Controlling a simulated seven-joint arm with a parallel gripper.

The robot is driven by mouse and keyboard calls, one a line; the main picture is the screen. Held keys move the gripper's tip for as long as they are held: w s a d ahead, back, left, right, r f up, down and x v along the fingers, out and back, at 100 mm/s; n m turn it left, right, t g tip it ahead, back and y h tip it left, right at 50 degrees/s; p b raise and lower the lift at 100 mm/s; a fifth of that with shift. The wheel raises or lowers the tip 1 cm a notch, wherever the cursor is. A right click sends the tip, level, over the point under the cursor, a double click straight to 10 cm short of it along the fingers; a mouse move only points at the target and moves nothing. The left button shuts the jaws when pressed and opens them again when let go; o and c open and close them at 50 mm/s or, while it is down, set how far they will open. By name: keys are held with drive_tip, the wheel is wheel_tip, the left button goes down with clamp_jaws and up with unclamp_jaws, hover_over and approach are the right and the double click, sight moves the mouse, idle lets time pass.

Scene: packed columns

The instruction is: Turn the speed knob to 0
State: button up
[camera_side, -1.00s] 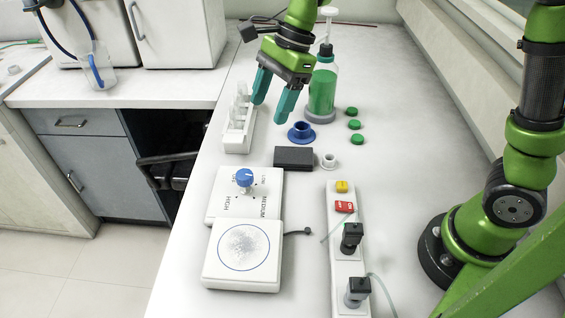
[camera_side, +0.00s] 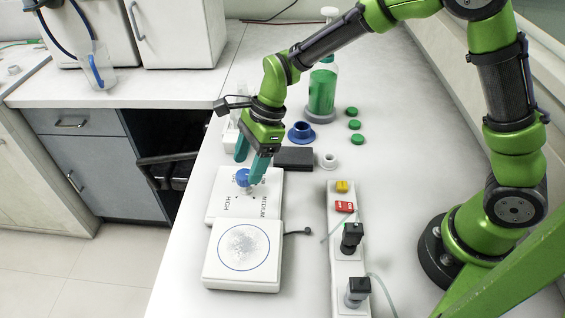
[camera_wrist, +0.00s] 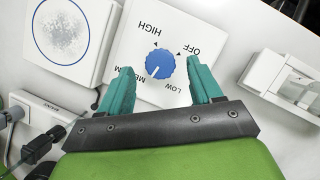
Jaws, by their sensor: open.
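The blue speed knob (camera_side: 243,178) sits on a white panel (camera_side: 268,207) marked OFF, LOW, MEDIUM and HIGH; no 0 is visible. In the wrist view the knob (camera_wrist: 160,64) has a white pointer mark towards the lower left, on the MEDIUM and LOW side. My gripper (camera_side: 247,171) is open, reaching down over the far side of the panel. In the wrist view its teal fingers (camera_wrist: 161,66) appear either side of the knob with gaps. I cannot tell whether the tips are level with it.
A white plate with a speckled disc (camera_side: 240,248) adjoins the panel in front. A power strip (camera_side: 345,240) with plugs and a red switch (camera_side: 345,207) lies to the right. A black block (camera_side: 295,158), blue ring (camera_side: 301,132) and green bottle (camera_side: 321,92) stand behind.

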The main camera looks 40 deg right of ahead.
drive_tip(key=shift+x, duration=1.15)
drive_tip(key=c, duration=1)
drive_tip(key=shift+c, duration=0.2)
